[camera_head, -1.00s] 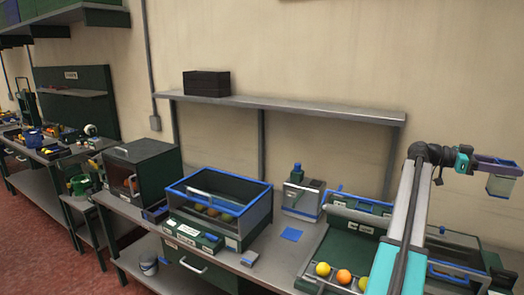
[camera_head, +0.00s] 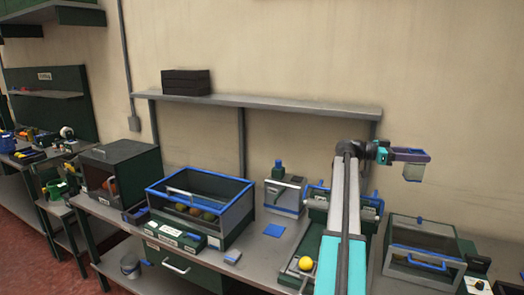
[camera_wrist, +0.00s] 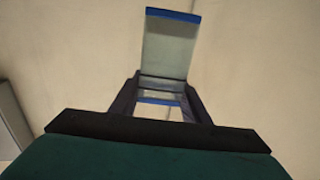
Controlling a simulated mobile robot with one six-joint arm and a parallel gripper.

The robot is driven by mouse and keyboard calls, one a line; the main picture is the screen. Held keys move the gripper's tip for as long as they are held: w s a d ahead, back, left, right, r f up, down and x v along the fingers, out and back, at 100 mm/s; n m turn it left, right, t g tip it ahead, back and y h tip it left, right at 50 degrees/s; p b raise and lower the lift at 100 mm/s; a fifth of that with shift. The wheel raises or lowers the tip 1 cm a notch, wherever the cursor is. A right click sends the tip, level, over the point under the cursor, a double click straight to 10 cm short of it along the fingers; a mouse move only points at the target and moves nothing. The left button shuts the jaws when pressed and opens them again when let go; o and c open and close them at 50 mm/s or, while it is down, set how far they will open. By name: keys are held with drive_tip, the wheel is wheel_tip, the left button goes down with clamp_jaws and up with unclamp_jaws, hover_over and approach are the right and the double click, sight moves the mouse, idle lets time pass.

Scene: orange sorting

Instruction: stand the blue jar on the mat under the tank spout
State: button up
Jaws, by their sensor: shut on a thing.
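My gripper (camera_head: 412,156) is shut on the blue jar, a pale see-through vessel with blue edging (camera_head: 413,172). It is held high above the right part of the bench, in front of the wall. In the wrist view the jar (camera_wrist: 168,48) extends beyond the fingers (camera_wrist: 160,100), with a blue band at its far end. The blue mat (camera_head: 274,230) lies flat and bare on the bench. The tank (camera_head: 284,195), a grey box with a blue cap, stands just behind the mat. Its spout is too small to make out.
A blue-rimmed bin with fruit (camera_head: 200,190) stands left of the mat. A sorting tray with a yellow fruit (camera_head: 305,264) lies to the right, partly behind my arm. A lidded clear box (camera_head: 420,240) stands further right. A shelf (camera_head: 270,104) runs above the tank.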

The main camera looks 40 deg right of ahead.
drive_tip(key=w+a+f+n+t+h+b, duration=0.1)
drive_tip(key=w+a+f+n+t+h, duration=0.15)
drive_tip(key=w+a+f, duration=0.5)
drive_tip(key=w+a+f+n+t+h+b, duration=0.1)
drive_tip(key=w+a+f+n+t, duration=0.15)
drive_tip(key=w+a, duration=0.95)
drive_tip(key=w+a+f+n+t+h+b, duration=0.1)
drive_tip(key=w+a+f+t+h, duration=0.3)
drive_tip(key=w, duration=1)
drive_tip(key=w+a+f+n+t+b, duration=0.15)
drive_tip(key=w+a+f+t, duration=0.35)
drive_tip(key=a, duration=0.8)
drive_tip(key=w+a+f+n+t, duration=0.1)
drive_tip(key=w+a+f+n, duration=0.35)
drive_tip(key=a, duration=0.85)
drive_tip(key=w+a+f+n+t+b, duration=0.1)
drive_tip(key=w+a+f+t, duration=0.2)
drive_tip(key=a+f, duration=0.7)
drive_tip(key=s+a+f+n+t+y, duration=0.1)
drive_tip(key=s+a+t, duration=0.1)
drive_tip(key=a, duration=0.5)
drive_tip(key=s+a+f+n+t+y+b, duration=0.1)
drive_tip(key=s+a+f+n+t+y, duration=0.1)
drive_tip(key=a, duration=0.5)
drive_tip(key=s+a+f+n+t+y, duration=0.1)
drive_tip(key=s+a+n+t, duration=0.1)
drive_tip(key=a, duration=0.5)
drive_tip(key=shift+s+a+f+t+b, duration=0.15)
drive_tip(key=shift+s+a+t+b, duration=0.15)
drive_tip(key=shift+s+t, duration=0.7)
